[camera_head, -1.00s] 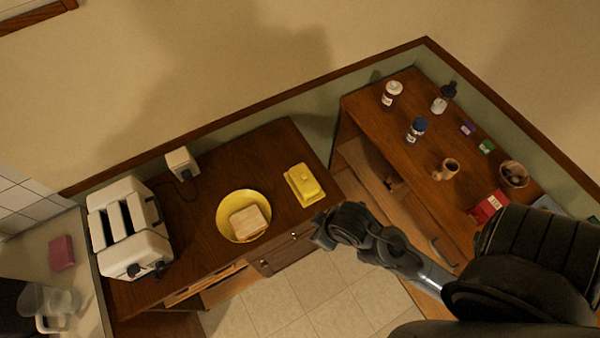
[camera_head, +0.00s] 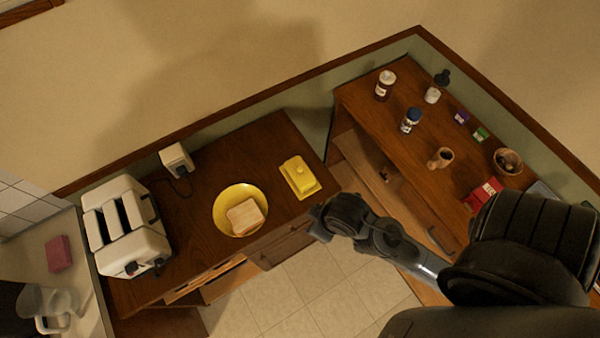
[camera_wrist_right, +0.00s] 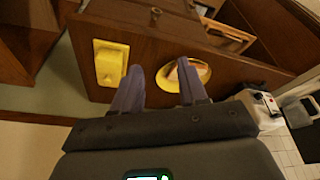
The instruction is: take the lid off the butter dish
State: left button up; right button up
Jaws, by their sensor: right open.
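The yellow butter dish (camera_head: 300,177) stands on the brown wooden counter with its lid on, to the right of the yellow bowl. It also shows in the right wrist view (camera_wrist_right: 110,62), left of my gripper's fingers. My right gripper (camera_wrist_right: 158,78) is open and empty, its two fingers apart. In the head view the end of my right arm (camera_head: 322,222) is at the counter's front edge, below the butter dish and apart from it. My left gripper is not in view.
A yellow bowl (camera_head: 218,222) with bread (camera_head: 245,216) stands left of the dish. A white toaster (camera_head: 126,228) is farther left. A second counter (camera_head: 395,160) at right holds bottles, a wooden mortar, small boxes and a red packet (camera_head: 484,194).

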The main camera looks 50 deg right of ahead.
jog(key=o, duration=1.1)
jog(key=shift+d, duration=0.15)
